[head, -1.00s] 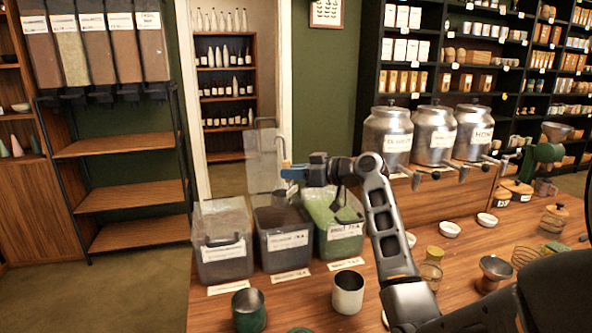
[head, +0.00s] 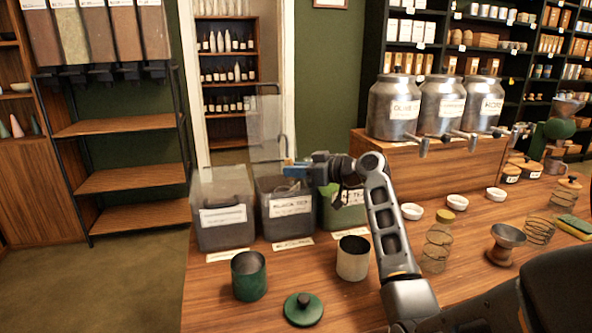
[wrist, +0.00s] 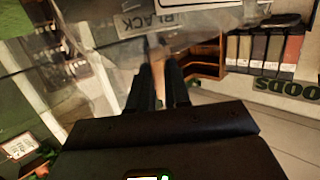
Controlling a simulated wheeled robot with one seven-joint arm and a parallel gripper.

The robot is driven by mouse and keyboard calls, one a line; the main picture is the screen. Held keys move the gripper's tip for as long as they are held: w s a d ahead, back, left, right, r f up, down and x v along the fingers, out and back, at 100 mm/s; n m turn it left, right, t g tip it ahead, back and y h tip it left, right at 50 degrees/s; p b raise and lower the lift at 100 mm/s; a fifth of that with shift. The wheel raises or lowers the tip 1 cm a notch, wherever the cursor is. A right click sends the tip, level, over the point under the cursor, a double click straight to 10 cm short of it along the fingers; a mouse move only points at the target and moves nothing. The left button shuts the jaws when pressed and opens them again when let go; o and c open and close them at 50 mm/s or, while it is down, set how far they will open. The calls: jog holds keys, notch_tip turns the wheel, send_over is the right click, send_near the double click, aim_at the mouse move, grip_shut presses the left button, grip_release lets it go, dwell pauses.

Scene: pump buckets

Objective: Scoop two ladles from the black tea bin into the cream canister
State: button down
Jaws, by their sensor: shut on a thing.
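The black tea bin (head: 291,228) is the middle of three clear bins. Its clear lid (head: 266,125) stands upright, and dark tea is inside. My gripper (head: 290,171) is at the bin's top opening, in front of the raised lid. It is shut on a thin handle, apparently a ladle's; a pale metal part shows just below, within the bin. In the wrist view my gripper (wrist: 160,70) points at clear plastic and a BLACK label (wrist: 150,20); the held part is hard to make out. The cream canister (head: 353,262) stands open and upright in front of the bins.
A grey bin (head: 224,228) with its lid down is to the left, a green tea bin (head: 335,212) to the right, partly behind my arm. A green canister (head: 249,280) and green lid (head: 304,309) stand in front. Metal urns (head: 395,106) and white bowls (head: 457,202) are further right.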

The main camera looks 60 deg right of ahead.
jog(key=shift+r, duration=0.2)
dwell(0.3)
notch_tip(320, 180, up, 11)
jog(key=p, duration=0.6)
jog(key=shift+a+f, duration=0.1)
jog(key=shift+f, duration=0.05)
dwell(1.1)
